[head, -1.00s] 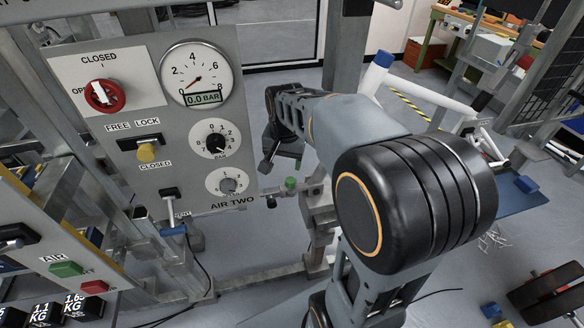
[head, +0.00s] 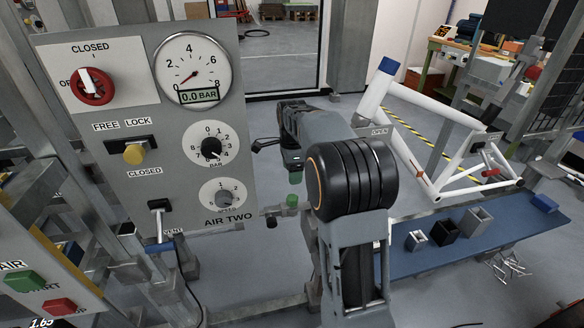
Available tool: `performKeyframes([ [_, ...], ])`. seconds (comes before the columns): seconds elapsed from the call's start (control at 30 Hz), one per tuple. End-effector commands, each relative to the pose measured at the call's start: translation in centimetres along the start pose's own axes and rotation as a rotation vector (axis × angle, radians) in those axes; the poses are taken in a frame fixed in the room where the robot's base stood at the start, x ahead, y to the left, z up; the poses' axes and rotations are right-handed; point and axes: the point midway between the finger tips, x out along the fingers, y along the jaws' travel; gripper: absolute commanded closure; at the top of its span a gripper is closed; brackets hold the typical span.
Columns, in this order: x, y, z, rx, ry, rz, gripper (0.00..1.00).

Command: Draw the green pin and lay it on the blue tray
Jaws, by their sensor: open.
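My gripper (head: 293,163) hangs at the end of my arm, right of the panel, pointing down. Its fingers are small and dark here, and I see it open. A green piece (head: 295,178) shows directly below the fingers; I cannot tell whether they touch it. Another green knob (head: 292,201) sits just under that, on a small horizontal fitting by the panel's lower right edge. I cannot tell which green piece is the pin's head. The long blue tray (head: 405,265) lies at the right, partly hidden by my arm.
The AIR TWO panel (head: 130,190) with gauge and knobs fills the left. Bare tray lies near its front edge.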

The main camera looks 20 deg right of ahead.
Motion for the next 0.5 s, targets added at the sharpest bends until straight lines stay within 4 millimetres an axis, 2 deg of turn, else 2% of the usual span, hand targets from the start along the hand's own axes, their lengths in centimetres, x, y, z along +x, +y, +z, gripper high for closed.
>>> performKeyframes([
  [0.03,1.2,0.1,0.0,0.0,0.0,0.004,0.32],
  [0.2,4.5,0.1,0.0,-0.002,0.0,0.004,0.32],
  [0.5,9.3,0.1,0.0,-0.003,0.0,0.003,0.32],
])
